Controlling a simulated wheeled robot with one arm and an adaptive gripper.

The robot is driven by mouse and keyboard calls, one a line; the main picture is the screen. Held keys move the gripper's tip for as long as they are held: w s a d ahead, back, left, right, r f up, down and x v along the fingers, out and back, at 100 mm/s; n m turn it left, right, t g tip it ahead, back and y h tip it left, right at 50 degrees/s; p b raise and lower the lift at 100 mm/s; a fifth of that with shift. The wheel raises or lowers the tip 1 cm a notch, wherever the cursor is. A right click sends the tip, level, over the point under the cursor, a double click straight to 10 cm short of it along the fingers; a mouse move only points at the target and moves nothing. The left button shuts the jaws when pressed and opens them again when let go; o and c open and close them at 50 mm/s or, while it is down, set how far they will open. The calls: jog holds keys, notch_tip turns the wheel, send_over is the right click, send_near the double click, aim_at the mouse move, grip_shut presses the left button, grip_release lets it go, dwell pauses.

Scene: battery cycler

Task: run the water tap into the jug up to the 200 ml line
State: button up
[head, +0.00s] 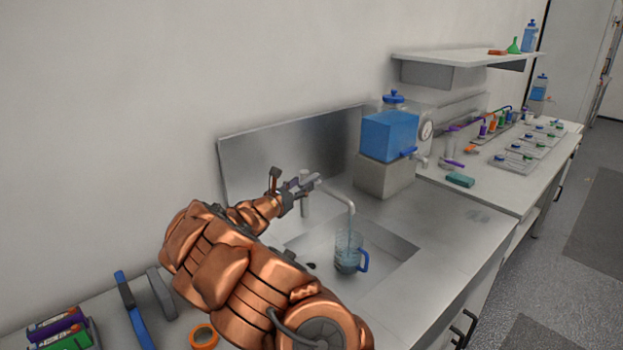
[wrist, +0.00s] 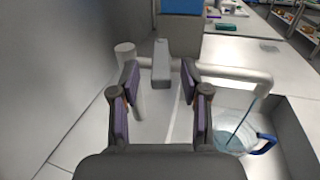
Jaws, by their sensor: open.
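The metal water tap's spout (head: 345,196) bends down over the sink, and a thin stream of water (wrist: 240,122) falls from it into the jug. The clear jug (head: 346,262) with a blue handle (head: 363,262) stands upright in the sink; it also shows in the wrist view (wrist: 228,142). Bluish water shows in its lower part, but the 200 ml line is too small to read. My gripper (wrist: 160,72) is open at the tap, with the grey tap lever (wrist: 161,66) between its fingers. I cannot tell whether either finger touches the lever.
The sink basin (head: 402,246) surrounds the jug. A blue water tank (head: 389,136) on a grey block stands behind the sink. A teal sponge (head: 460,179) lies to its right. Orange tape (head: 204,336) and a blue-handled tool (head: 133,310) lie at the front left.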

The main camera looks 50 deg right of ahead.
aim_at(318, 174)
jog(key=shift+w+d+p, duration=0.2)
jog(key=shift+d+p, duration=0.2)
jog(key=shift+d, duration=1.05)
jog(key=shift+w+d+p, duration=0.2)
jog(key=shift+d+p, duration=0.15)
jog(key=shift+d, duration=1.1)
grip_shut()
